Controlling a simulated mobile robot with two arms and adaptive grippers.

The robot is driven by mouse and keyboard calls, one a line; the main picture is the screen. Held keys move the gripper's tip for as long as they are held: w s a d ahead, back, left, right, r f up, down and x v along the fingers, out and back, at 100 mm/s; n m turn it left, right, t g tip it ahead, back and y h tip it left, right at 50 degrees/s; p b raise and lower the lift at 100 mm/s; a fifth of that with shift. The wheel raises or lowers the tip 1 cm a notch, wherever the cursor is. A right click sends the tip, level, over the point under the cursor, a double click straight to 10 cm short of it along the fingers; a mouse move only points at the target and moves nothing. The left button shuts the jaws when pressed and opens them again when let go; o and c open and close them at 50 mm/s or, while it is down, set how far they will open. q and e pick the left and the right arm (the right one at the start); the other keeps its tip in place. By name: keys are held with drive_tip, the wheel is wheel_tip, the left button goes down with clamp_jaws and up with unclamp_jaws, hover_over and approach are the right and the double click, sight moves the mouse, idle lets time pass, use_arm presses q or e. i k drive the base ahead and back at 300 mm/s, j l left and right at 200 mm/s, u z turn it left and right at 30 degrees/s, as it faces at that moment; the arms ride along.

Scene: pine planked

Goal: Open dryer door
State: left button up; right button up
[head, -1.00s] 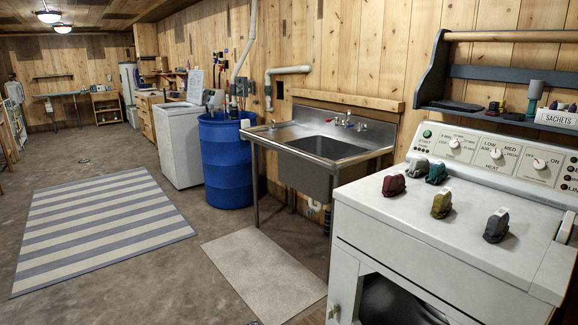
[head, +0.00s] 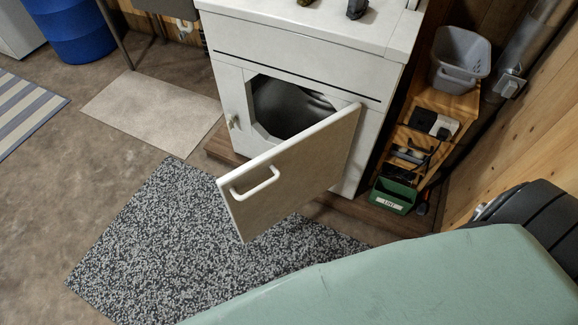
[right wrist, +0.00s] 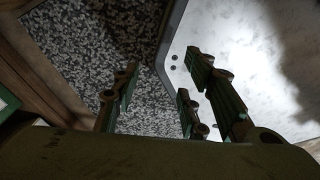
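The white dryer (head: 300,40) stands at the top middle of the head view. Its door (head: 300,165) is swung well out from the front, hinged at the right, with a white handle (head: 254,181) on its outer face. The round drum opening (head: 290,105) shows dark behind it. In the right wrist view my right gripper (right wrist: 160,105) has its fingers spread with a gap and nothing held. A pale panel with two small holes, apparently the dryer door (right wrist: 200,45), lies beyond the fingers; whether they touch it I cannot tell. My left gripper is out of view.
A speckled mat (head: 170,240) lies before the dryer, with a beige mat (head: 150,110) further left. A wooden shelf (head: 430,110) at the right holds a grey basket (head: 460,65) and a green bin (head: 393,195).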

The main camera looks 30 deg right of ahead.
sight(258, 195)
drive_tip(key=i+l+u, duration=0.2)
drive_tip(key=l+u, duration=0.2)
drive_tip(key=i+l+u, duration=0.15)
drive_tip(key=l+u, duration=0.3)
drive_tip(key=j, duration=0.1)
